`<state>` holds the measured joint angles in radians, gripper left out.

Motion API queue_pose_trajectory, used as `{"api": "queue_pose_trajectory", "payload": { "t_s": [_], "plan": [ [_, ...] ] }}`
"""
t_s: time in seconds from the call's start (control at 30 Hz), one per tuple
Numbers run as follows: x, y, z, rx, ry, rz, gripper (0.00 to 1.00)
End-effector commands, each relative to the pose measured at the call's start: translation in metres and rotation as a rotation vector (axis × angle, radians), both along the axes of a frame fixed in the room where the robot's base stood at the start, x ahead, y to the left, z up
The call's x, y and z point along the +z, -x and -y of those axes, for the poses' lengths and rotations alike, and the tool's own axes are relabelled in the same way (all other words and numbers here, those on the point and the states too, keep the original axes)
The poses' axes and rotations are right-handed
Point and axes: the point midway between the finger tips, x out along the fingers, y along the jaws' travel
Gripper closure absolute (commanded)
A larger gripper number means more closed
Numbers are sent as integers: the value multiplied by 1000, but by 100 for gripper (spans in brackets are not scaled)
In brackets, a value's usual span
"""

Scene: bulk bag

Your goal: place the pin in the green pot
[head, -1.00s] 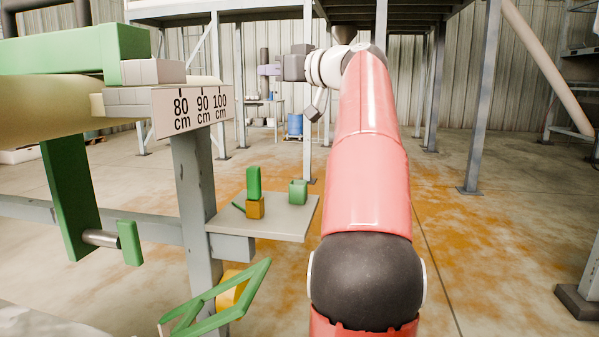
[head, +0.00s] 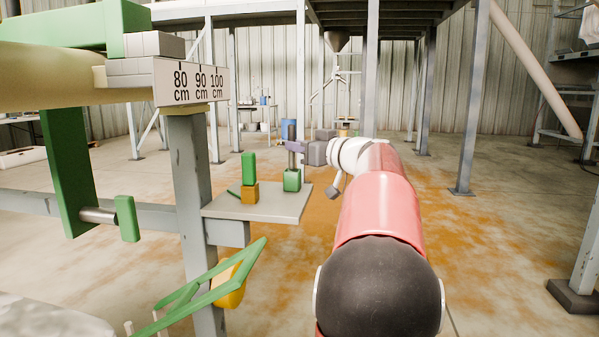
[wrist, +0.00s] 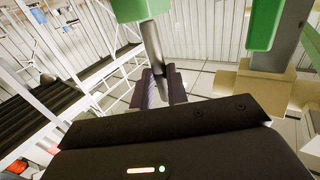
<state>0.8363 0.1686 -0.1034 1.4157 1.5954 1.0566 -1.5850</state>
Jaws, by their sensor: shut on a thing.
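The pin (head: 291,132) is a dark grey metal rod, upright in my gripper (head: 295,146). My gripper's purple-grey fingers are shut on it, and its top sticks up above them. The green pot (head: 292,181) is a small block-like cup on the grey shelf (head: 262,205), directly below the pin. In the wrist view the pin (wrist: 155,45) runs from my gripper (wrist: 161,86) to a green block, seemingly the pot (wrist: 135,8). The pin's lower end meets the pot; I cannot tell how deep it sits.
A green block on an orange base (head: 249,193) stands left of the pot on the same shelf. A grey post with the cm scale sign (head: 191,83) rises at the left. A green bar frame (head: 215,285) juts out below the shelf. Open floor lies to the right.

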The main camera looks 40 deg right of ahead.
Motion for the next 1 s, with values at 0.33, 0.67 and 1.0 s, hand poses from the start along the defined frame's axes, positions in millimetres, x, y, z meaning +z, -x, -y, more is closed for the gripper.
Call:
{"api": "queue_pose_trajectory", "payload": {
  "t_s": [0.33,0.67,1.0],
  "plan": [
    [-39,0,1,-1,-3,0,100],
    [-47,0,0,-1,1,1,100],
    [-50,0,0,0,0,0,73]
  ]
}}
